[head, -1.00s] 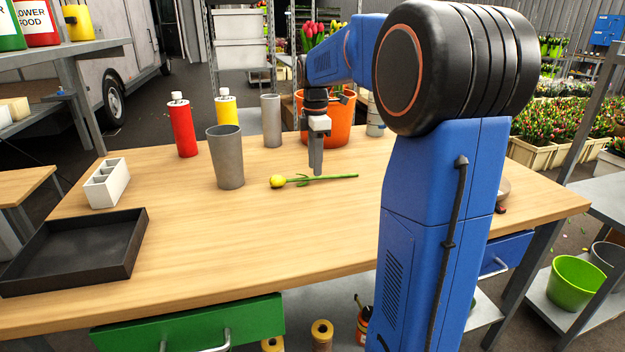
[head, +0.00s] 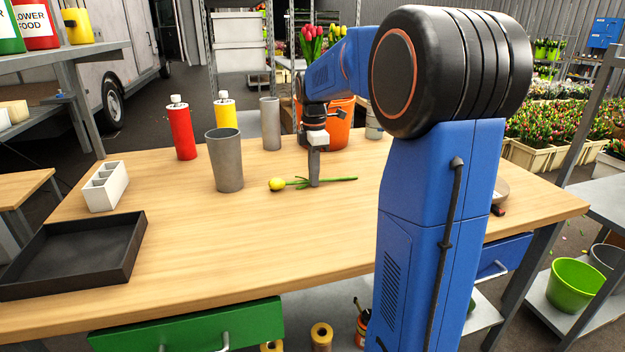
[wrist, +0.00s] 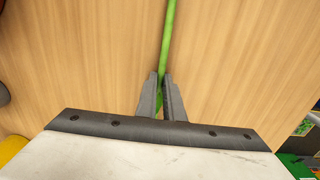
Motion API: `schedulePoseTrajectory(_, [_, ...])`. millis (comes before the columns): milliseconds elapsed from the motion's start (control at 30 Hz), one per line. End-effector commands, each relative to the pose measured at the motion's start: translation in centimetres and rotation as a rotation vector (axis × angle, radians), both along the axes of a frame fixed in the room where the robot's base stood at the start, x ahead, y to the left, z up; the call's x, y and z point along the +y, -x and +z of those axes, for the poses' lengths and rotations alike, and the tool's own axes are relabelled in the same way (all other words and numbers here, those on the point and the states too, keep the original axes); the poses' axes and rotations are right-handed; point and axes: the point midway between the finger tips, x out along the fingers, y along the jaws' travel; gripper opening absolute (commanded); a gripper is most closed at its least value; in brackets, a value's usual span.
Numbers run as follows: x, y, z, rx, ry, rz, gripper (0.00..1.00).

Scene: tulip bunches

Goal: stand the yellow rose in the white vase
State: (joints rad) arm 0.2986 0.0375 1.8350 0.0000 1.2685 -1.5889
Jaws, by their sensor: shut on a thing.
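The yellow rose (head: 276,184) lies on the wooden table, its bloom to the left and its green stem running right. My gripper (head: 315,184) points down at the stem, right of the bloom and leaves. It is shut on the stem. In the wrist view the green stem (wrist: 168,38) runs from the top edge to between the fingertips of my gripper (wrist: 162,90); the bloom is out of that view. No vase in view looks plainly white. A wide grey vase (head: 226,165) stands upright left of the rose, and a slimmer grey vase (head: 271,124) stands behind.
A red bottle (head: 182,132) and a yellow bottle (head: 225,115) stand behind the wide vase. An orange bucket (head: 340,128) is behind my gripper. A white compartment box (head: 106,190) and a black tray (head: 75,245) are at left. The table's front middle is clear.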

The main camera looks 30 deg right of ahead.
Motion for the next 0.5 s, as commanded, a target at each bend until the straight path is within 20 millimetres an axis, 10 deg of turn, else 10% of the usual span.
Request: schedulePoseTrajectory(500, [0.0,-0.1,7.4,-0.004,0.001,0.0,0.0])
